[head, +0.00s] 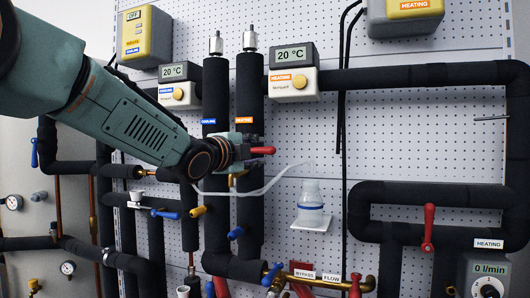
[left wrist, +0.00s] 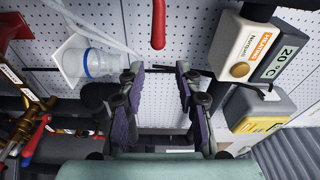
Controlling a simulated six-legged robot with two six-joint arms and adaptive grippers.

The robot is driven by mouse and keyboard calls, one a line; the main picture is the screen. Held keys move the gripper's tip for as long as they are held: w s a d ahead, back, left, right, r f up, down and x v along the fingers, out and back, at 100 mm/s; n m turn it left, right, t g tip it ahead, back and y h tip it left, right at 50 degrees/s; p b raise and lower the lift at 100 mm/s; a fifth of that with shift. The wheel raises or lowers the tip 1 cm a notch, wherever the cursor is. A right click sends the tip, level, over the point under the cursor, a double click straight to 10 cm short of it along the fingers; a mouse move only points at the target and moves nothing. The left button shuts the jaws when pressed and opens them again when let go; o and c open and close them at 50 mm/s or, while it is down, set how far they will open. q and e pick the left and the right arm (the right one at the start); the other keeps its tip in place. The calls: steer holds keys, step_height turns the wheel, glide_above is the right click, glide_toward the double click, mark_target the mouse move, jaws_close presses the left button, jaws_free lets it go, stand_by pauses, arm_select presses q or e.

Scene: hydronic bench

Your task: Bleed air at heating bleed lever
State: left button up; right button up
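A red lever (head: 262,150) sticks out to the right by the heating pipe, just below its orange label (head: 244,120). My left gripper (head: 236,152) is right beside it in the head view and hides its base. In the left wrist view my left gripper (left wrist: 161,72) is open, with nothing between its fingers. A red handle (left wrist: 158,24) lies beyond the fingertips there, roughly in line with the gap. A clear bottle (head: 311,200) stands on a small white shelf (head: 312,224), with a pale tube (head: 270,184) curving toward the gripper. My right gripper is not in view.
Dark insulated pipes (head: 425,75) cross the perforated panel. The heating thermometer (head: 293,72) reads 20 °C.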

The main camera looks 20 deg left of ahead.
mark_target(270, 150)
arm_select(q)
steer(key=shift+m, duration=0.4)
steer(key=w+p, duration=0.4)
steer(key=w, duration=0.1)
steer(key=w+p, duration=0.1)
steer(key=w, duration=0.1)
steer(key=shift+w+d+p, duration=0.25)
steer(key=shift+w+p, duration=0.05)
steer(key=shift+p, duration=0.1)
steer(key=shift+w+d, duration=0.2)
steer(key=shift+w, duration=0.05)
steer(key=shift+s+d, duration=0.1)
steer(key=shift+c, duration=0.8)
steer(key=shift+f, duration=0.1)
steer(key=c, duration=0.5)
steer(key=shift+o, duration=0.2)
